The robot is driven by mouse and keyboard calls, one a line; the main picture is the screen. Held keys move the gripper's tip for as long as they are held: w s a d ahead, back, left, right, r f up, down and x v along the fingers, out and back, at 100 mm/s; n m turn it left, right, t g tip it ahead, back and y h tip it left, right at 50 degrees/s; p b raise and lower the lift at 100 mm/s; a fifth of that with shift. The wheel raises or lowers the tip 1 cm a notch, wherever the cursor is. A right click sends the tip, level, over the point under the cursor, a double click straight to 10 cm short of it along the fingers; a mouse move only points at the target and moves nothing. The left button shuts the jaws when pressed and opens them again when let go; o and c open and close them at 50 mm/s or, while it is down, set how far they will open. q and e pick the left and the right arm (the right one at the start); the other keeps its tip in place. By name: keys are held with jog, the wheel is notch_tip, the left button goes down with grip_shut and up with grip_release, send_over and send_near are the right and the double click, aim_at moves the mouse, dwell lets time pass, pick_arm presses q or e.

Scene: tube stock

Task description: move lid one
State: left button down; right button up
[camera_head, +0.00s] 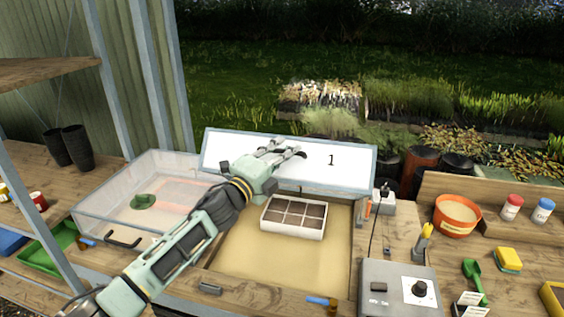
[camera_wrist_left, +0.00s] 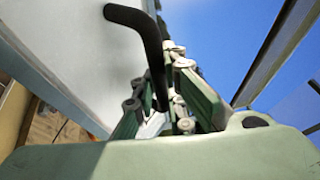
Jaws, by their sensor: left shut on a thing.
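Lid one (camera_head: 340,175) is a pale, framed panel marked "1". It stands raised and tilted at the back of a sand-coloured bed (camera_head: 250,262). My left gripper (camera_head: 285,151) reaches across the lid's face. In the left wrist view the gripper (camera_wrist_left: 162,112) is shut on the lid's black bent handle (camera_wrist_left: 135,18), and the pale lid face (camera_wrist_left: 70,40) is beside it. In the head view the handle is hidden by the gripper. A second, clear lid (camera_head: 100,195) with a dark handle lies lower at the left. My right gripper is not in view.
A white compartment tray (camera_head: 293,232) sits in the open bed. A grey control box (camera_head: 400,290) stands to the right, with an orange pot (camera_head: 456,215) behind it. A shelf post (camera_head: 50,215) rises at the left.

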pick_arm(q)
jog(key=shift+w+r, duration=0.15)
jog(key=shift+r, duration=0.1)
jog(key=c, duration=1.8)
grip_release()
jog(key=shift+s+a+f, duration=0.1)
jog(key=shift+s, duration=0.1)
jog(key=v, duration=1.1)
jog(key=shift+s+a, duration=0.2)
jog(key=shift+s, duration=0.15)
